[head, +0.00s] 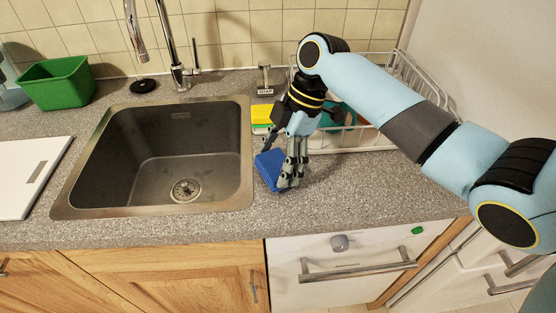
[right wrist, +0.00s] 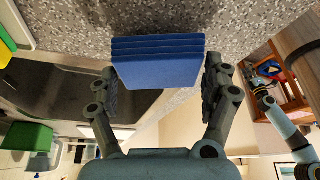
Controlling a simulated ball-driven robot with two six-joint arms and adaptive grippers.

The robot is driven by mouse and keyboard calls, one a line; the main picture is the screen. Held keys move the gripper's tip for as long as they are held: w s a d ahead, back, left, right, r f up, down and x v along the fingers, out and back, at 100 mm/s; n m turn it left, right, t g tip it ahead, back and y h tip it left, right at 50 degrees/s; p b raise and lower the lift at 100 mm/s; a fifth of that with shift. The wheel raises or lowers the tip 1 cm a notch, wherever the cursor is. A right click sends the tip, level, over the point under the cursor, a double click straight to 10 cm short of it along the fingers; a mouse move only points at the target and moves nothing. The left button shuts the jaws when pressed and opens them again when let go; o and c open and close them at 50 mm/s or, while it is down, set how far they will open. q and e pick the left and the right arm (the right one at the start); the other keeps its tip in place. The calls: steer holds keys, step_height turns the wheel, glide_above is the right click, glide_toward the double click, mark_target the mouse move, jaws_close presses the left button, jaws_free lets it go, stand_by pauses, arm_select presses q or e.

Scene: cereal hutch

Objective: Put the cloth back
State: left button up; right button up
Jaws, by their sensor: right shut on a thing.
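The cloth (head: 268,168) is a folded blue block. It is at the right edge of the sink, near the counter surface. My right gripper (head: 286,180) points down and is shut on the cloth. In the right wrist view the cloth (right wrist: 157,62) shows its stacked layers between the two fingers of my right gripper (right wrist: 160,85). I cannot tell whether its underside touches the counter.
The sink (head: 160,160) opens left of the cloth. A yellow and green sponge (head: 262,116), a soap holder (head: 264,80) and a white wire dish rack (head: 405,68) stand behind. A green bin (head: 57,84) and white board (head: 30,175) are left. The counter (head: 370,185) is clear at right.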

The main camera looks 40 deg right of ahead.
steer(key=shift+f, duration=0.6)
steer(key=shift+f, duration=0.1)
steer(key=o, duration=1)
steer(key=b+v, duration=0.1)
steer(key=v, duration=1.1)
